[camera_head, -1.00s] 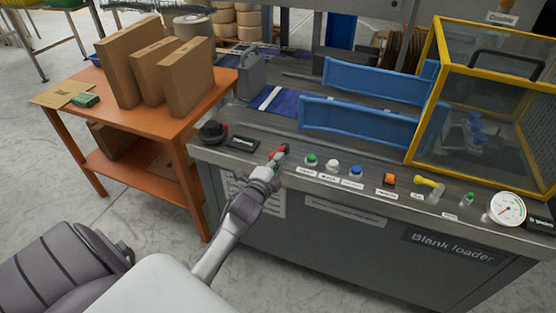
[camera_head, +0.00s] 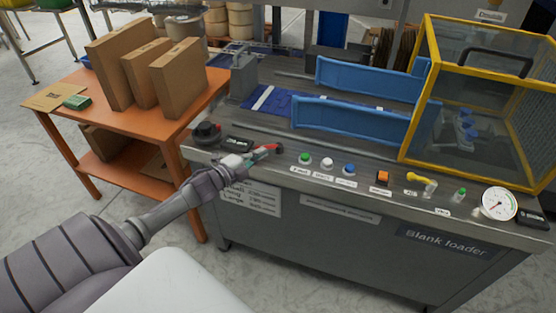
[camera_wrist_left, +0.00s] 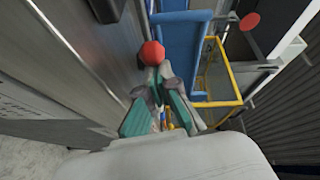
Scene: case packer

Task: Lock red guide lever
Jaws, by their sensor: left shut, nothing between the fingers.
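The lever's base is hidden behind the gripper. My right gripper is not in view.
Green (camera_head: 305,158), white (camera_head: 327,163) and blue (camera_head: 349,170) buttons line the ledge right of the lever. A black knob (camera_head: 207,133) is to the left. Blue guide rails (camera_head: 350,121) lie behind. A yellow-framed guard (camera_head: 470,95) stands right; an orange table (camera_head: 62,92) with boxes stands left.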

